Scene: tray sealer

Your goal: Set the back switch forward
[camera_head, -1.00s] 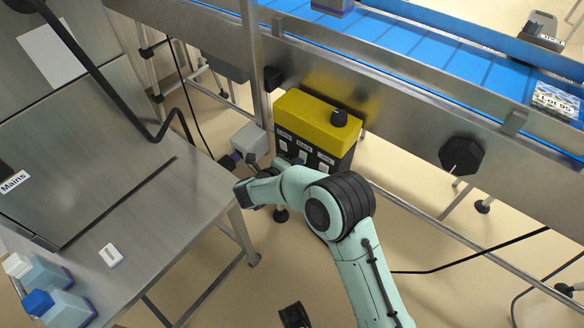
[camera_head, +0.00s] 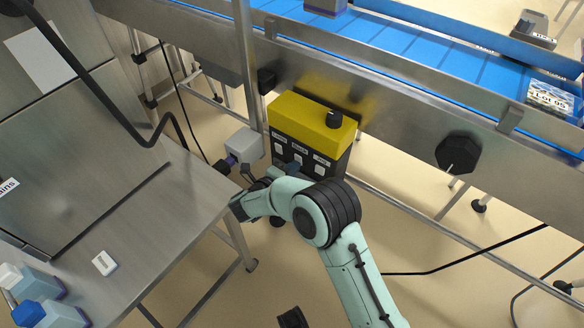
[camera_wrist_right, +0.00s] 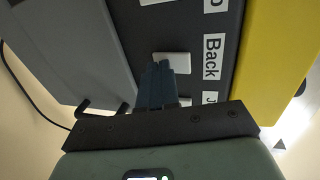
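The control box (camera_head: 316,122) has a yellow top and a dark front with a row of labelled white switches. The back switch (camera_head: 296,156) is the middle one in the head view. In the right wrist view the back switch (camera_wrist_right: 178,62) is a white rocker beside the label "Back". My right gripper (camera_head: 283,172) is just in front of the box face. In the wrist view the right gripper's (camera_wrist_right: 159,66) dark blue fingers are together and empty, their tips at the edge of the back switch. I cannot tell whether they touch it. My left gripper is not in view.
A black knob (camera_head: 334,119) stands on the box top. A grey box (camera_head: 243,145) with a plug is left of it. The steel conveyor frame (camera_head: 400,125) runs behind. A steel table (camera_head: 150,215) with bottles is at left.

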